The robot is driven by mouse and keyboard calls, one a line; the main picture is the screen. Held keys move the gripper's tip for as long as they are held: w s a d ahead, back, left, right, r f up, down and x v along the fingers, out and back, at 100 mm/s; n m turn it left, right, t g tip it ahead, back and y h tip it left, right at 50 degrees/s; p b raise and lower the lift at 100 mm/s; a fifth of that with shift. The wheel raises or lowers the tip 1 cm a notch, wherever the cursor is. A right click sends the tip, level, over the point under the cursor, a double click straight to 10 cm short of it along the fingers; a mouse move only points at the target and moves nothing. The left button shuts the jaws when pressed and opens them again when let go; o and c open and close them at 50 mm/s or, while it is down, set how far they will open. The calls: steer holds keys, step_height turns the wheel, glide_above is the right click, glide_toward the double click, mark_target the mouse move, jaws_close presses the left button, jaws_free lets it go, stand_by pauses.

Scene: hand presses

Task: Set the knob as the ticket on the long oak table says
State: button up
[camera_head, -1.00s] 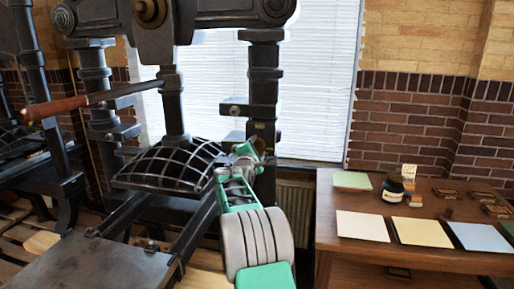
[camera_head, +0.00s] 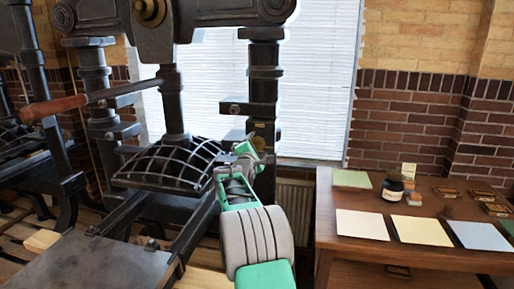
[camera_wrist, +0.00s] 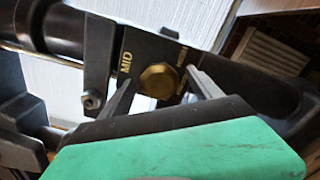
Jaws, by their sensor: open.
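The brass hexagonal knob (camera_wrist: 160,80) sits on a dark plate of the black press in the wrist view. The plate reads "MID" at the knob's left; gold lettering at its right is partly hidden and too small to read surely. My gripper (camera_wrist: 163,88) is open, with one finger on each side of the knob; I cannot tell whether they touch it. In the head view my gripper (camera_head: 250,150) is at the press's right column. A small upright card (camera_head: 409,171) stands at the back of the oak table (camera_head: 350,262); its writing is unreadable.
The black press (camera_head: 265,85) stands before a window with blinds. On the table lie green (camera_head: 352,179), white (camera_head: 362,225), yellow (camera_head: 422,231) and blue (camera_head: 480,236) sheets, with a dark jar (camera_head: 393,188) and several small blocks. Another press stands at the far left.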

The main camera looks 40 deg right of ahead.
steer(key=b+v, duration=0.2)
steer(key=v, duration=0.6)
